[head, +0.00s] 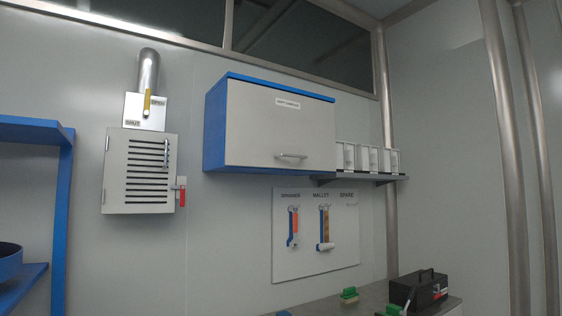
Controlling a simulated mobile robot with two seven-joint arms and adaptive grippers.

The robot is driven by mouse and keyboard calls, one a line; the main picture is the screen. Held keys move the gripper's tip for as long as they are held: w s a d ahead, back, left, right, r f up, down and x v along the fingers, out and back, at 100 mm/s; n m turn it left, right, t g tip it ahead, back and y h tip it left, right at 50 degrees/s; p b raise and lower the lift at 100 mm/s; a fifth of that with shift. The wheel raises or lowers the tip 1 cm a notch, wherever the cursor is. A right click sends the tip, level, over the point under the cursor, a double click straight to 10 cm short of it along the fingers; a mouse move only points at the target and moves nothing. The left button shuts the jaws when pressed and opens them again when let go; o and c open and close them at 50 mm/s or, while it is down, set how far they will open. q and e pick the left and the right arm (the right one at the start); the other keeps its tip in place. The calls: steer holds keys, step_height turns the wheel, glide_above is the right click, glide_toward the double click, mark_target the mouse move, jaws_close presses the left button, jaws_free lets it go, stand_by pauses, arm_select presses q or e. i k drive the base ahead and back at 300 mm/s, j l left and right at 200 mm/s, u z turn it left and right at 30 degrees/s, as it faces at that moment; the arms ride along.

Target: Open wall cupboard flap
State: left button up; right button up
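A blue wall cupboard (213,135) hangs in the middle of the head view. Its light grey front flap (265,125) is closed and carries a small label near its top. Neither of my grippers shows in this view.
A wall shelf (365,180) with small white bins adjoins the cupboard's right side. Below hangs a tool board (315,255). A black toolbox (420,290) stands on the counter. A louvred grey box (138,172) with a red-tagged latch is left. Blue shelving (62,220) stands far left.

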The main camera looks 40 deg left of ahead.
mark_target(266, 128)
steer(key=i+l+u, duration=0.2)
steer(key=i+u, duration=0.25)
steer(key=i+l+u, duration=0.35)
steer(key=u, duration=0.15)
